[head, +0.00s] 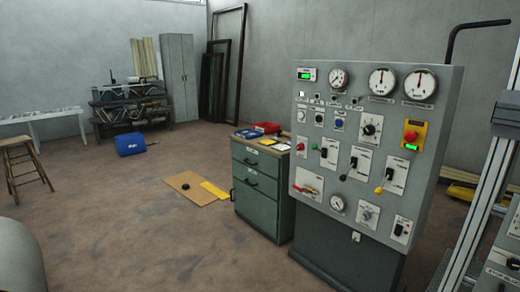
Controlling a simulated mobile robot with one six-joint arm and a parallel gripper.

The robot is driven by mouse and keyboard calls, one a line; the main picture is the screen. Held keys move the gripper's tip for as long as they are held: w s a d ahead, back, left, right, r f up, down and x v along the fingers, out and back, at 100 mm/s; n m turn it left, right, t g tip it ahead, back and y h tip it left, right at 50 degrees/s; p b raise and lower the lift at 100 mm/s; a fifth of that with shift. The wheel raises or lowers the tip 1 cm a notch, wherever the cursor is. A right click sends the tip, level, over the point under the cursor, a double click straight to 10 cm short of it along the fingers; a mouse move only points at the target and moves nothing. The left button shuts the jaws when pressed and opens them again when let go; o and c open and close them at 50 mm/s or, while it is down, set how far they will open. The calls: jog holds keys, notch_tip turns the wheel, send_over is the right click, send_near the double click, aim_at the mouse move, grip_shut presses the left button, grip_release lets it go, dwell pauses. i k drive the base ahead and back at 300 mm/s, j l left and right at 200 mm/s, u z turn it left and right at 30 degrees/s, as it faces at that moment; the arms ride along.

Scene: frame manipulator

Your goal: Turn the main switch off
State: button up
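A grey control panel (425,180) stands upright at the right of the head view, its front facing me. At its lower left is a red-and-yellow switch handle (308,188) on a white plate. A small black switch (399,229) is at the lower right. The labels are too small to read, so I cannot tell which control is the main switch. My gripper is not in view.
A red stop button (410,136) on a yellow plate and several gauges (382,81) are on the panel. A green drawer cabinet (262,190) stands close at its left. Cardboard (196,192) lies on the floor. A blue box (130,144) is farther back. The middle floor is open.

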aim_at(300, 147)
jog(key=i+j+z, duration=0.2)
jog(key=i, duration=0.55)
jog(key=i+j+z, duration=0.2)
jog(key=i+j, duration=0.2)
jog(key=i, duration=0.35)
jog(key=i+j+z, duration=0.25)
jog(key=i+j, duration=0.25)
jog(key=i, duration=0.2)
jog(key=i+j+z, duration=0.2)
jog(key=i+j, duration=0.4)
jog(key=i, duration=0.1)
